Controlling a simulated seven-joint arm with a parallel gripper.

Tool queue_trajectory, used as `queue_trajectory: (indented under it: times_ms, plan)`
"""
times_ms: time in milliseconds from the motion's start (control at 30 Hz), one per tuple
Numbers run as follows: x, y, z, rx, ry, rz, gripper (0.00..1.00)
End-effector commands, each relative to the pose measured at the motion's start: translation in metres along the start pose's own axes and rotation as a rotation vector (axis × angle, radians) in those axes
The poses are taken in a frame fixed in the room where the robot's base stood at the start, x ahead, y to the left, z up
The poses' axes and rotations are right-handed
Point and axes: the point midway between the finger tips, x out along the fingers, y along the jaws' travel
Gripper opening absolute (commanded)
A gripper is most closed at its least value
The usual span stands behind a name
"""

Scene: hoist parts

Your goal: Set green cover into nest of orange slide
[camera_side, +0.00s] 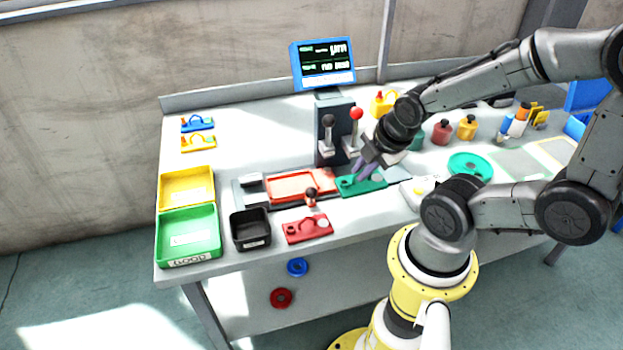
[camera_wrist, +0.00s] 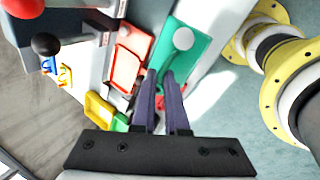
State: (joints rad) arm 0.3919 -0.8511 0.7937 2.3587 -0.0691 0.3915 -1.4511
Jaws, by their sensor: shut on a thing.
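The green cover (camera_side: 361,186) is a flat plate with a round pale disc on it. It also shows large in the wrist view (camera_wrist: 178,58). My gripper (camera_side: 364,170) is shut on the cover from above; in the wrist view its two dark fingers (camera_wrist: 161,76) meet the cover near its end. The orange slide (camera_side: 298,187), with a shallow rimmed nest, lies just left of the cover. The nest looks empty, and the slide also shows in the wrist view (camera_wrist: 127,52). The cover is beside the slide; whether it touches the surface below is unclear.
A red plate with a disc (camera_side: 308,229) lies in front of the slide. A black bin (camera_side: 250,243), a green tray (camera_side: 188,262) and a yellow tray (camera_side: 186,200) stand at left. A lever post (camera_side: 335,115) rises behind the slide.

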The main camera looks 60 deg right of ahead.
Motion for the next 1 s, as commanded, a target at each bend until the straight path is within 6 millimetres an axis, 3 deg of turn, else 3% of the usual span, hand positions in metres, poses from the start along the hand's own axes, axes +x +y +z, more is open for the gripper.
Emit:
queue_trajectory:
  times_ms: [167, 400, 600, 800, 1000]
  plan:
    - [0.001, 0.024, -0.007, 0.0, 0.007, -0.003, 0.0]
    - [0.01, 0.089, -0.035, 0.008, 0.018, -0.016, 0.0]
    - [0.025, 0.133, -0.063, 0.017, 0.023, -0.023, 0.0]
    - [0.034, 0.154, -0.08, 0.025, 0.024, -0.024, 0.0]
    - [0.043, 0.154, -0.083, 0.026, 0.023, -0.026, 0.0]
